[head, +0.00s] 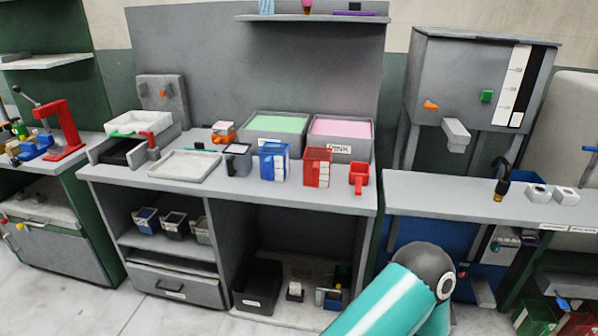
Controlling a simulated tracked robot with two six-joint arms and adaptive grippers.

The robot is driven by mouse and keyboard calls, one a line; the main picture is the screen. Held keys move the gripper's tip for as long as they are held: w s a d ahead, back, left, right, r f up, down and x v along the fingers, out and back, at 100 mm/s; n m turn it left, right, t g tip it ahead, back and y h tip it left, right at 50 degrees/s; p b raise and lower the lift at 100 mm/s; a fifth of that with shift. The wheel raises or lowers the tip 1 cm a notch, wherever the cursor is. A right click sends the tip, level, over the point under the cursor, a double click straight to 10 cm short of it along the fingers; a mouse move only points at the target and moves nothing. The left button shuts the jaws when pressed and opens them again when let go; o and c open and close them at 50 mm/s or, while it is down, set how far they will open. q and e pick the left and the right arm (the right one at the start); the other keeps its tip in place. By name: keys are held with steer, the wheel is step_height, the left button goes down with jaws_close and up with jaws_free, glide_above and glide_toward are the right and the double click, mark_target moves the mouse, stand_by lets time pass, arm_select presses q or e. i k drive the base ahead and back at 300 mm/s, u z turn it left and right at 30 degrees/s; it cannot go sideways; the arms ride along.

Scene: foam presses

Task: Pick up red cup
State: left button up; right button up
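A red square cup (317,169) with white marks on its side stands upright near the front edge of the middle counter. A smaller red cup-like vessel (358,180) stands just to its right, near the counter's right end. A blue cup (273,163) of similar form stands left of the larger red one, and a dark grey one (238,161) is further left. A teal and grey arm link of mine shows at the bottom, below the counter. Neither gripper is in view.
Behind the cups are bins with green (278,124) and pink (341,129) contents. A pale tray (184,165) lies to the left. A grey dispenser (470,85) stands at right. The counter's front strip (270,193) is clear.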

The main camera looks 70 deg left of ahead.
mark_target(316, 161)
steer(key=z, duration=1.7)
steer(key=i, duration=0.1)
steer(key=u, duration=3.25)
steer(key=i, duration=0.45)
steer(key=u, duration=0.15)
steer(key=i, duration=0.6)
steer(key=z, duration=0.2)
steer(key=k, duration=0.95)
steer(key=u, duration=0.15)
steer(key=i, duration=1.2)
steer(key=z, duration=0.1)
